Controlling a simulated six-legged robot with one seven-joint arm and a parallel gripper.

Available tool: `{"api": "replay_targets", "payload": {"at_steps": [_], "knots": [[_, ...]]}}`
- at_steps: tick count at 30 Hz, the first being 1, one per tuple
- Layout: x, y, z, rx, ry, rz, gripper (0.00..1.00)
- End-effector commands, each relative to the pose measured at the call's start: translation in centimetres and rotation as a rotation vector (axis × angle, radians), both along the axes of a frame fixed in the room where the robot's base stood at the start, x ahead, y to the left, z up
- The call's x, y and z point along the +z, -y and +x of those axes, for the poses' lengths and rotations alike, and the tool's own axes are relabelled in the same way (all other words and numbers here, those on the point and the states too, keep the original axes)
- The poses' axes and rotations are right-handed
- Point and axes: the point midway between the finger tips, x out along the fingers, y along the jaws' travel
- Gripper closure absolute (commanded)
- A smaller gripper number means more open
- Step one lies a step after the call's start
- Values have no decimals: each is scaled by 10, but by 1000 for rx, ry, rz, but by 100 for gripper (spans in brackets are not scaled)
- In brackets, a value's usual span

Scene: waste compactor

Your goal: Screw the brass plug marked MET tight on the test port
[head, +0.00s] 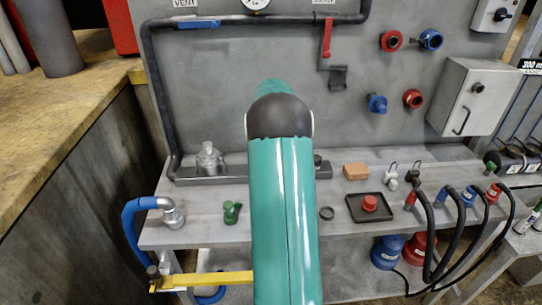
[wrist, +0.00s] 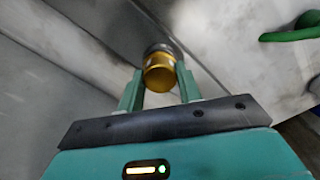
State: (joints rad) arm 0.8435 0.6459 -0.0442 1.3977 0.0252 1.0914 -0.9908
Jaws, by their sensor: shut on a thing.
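In the wrist view the brass plug (wrist: 160,76) is between the two green fingers of my gripper (wrist: 159,70), which is shut on it. A dark round fitting (wrist: 157,49) sits directly at the plug's far end, in line with it; it may be the test port. I cannot tell whether the plug is threaded on or only touching. No MET marking is readable. In the head view my own arm hides the gripper, the plug and the port.
A grey bench (head: 200,237) carries a green fitting (head: 231,212), a dark ring (head: 326,213), an orange block (head: 355,170) and a black tray (head: 354,208) with a red cap (head: 370,203). A grey rail (head: 236,172) runs along the back. Hoses stand at right.

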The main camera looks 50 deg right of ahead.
Motion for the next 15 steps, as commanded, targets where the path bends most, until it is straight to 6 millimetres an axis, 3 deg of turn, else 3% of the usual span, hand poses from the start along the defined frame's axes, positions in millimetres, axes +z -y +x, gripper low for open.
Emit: {"api": "replay_targets", "payload": {"at_steps": [9,15], "knots": [[0,0,1,-379,2,-3,93],[0,1,1,-424,3,-2,93]]}}
